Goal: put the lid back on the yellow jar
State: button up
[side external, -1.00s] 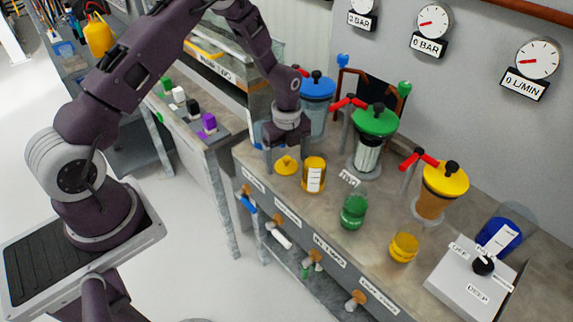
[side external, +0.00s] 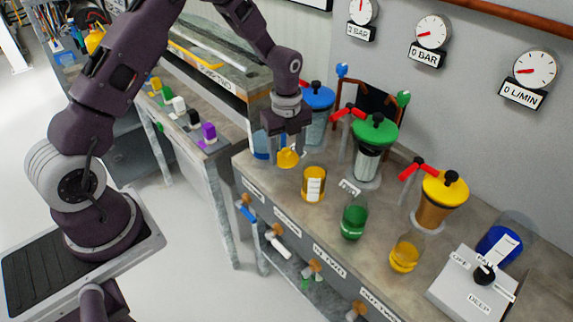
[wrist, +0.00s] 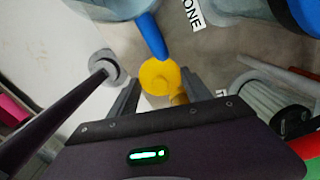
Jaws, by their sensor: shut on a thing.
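My gripper (side external: 287,147) is shut on the yellow lid (side external: 288,158), holding it a little above the bench, left of and behind an open-topped yellow jar (side external: 306,190) with a white label. In the wrist view the lid (wrist: 158,76) lies between my two fingers (wrist: 163,88). A bit of yellow shows beside the lid there, and I cannot tell what it is. A second yellow-tinted vessel (side external: 404,256) stands farther right at the bench's front. The lid is apart from both vessels.
Pumps with blue (side external: 317,95), green (side external: 375,131) and yellow (side external: 445,188) tops stand behind the jars. A green jar (side external: 353,222) stands between the two yellow vessels. A grey switch box (side external: 465,290) is at the right. Open bench lies between jars.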

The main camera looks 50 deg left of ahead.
aim_at(286, 150)
notch_tip(286, 150, up, 11)
jog(key=d+f+m, duration=0.1)
jog(key=d, duration=0.8)
notch_tip(286, 150, down, 6)
jog(key=shift+w+d+f, duration=0.2)
jog(key=shift+w, duration=0.2)
jog(key=shift+f, duration=0.15)
dwell(1.3)
jog(key=o, duration=1.8)
jog(key=shift+r, duration=3.55)
